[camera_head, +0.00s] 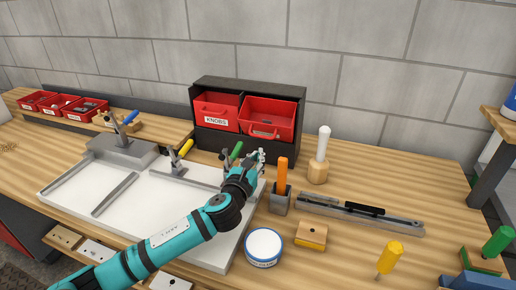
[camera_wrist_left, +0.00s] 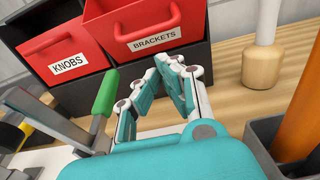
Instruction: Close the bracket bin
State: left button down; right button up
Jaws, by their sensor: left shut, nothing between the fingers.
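The bracket bin (camera_head: 268,115) is the red right-hand bin in a dark two-bay cabinet (camera_head: 240,84). It stands out from its bay with its open top showing and some parts inside. In the left wrist view its red front (camera_wrist_left: 122,32) carries a "BRACKETS" label. My left gripper (camera_head: 258,155) is in front of and below this bin. In the left wrist view its fingertips (camera_wrist_left: 170,65) are together and empty, just below the label. I cannot tell whether they touch the bin. My right gripper is not in view.
The red knobs bin (camera_head: 215,108) sits left of the bracket bin. A green-handled clamp (camera_head: 235,152) stands close left of my gripper. An orange-handled tool (camera_head: 282,172) in a grey holder and a wooden mallet (camera_head: 319,172) stand to the right. A white board (camera_head: 120,200) lies below my arm.

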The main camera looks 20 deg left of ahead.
aim_at(264, 126)
pick_arm(q)
jog(key=shift+w+r, duration=0.45)
jog(key=shift+r, duration=0.2)
jog(key=shift+g, duration=0.6)
jog(key=r+p, duration=0.1)
jog(key=p, duration=0.2)
jog(key=w+r+p, duration=0.1)
jog(key=p, duration=0.3)
jog(key=w+r+p, duration=0.1)
jog(key=r+p, duration=0.1)
jog(key=p, duration=0.2)
jog(key=shift+w+r, duration=0.1)
jog(key=shift+w+r+p, duration=0.65)
jog(key=shift+p, duration=0.6)
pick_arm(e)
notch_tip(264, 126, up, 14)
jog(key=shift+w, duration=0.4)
pick_arm(q)
jog(key=shift+w, duration=0.2)
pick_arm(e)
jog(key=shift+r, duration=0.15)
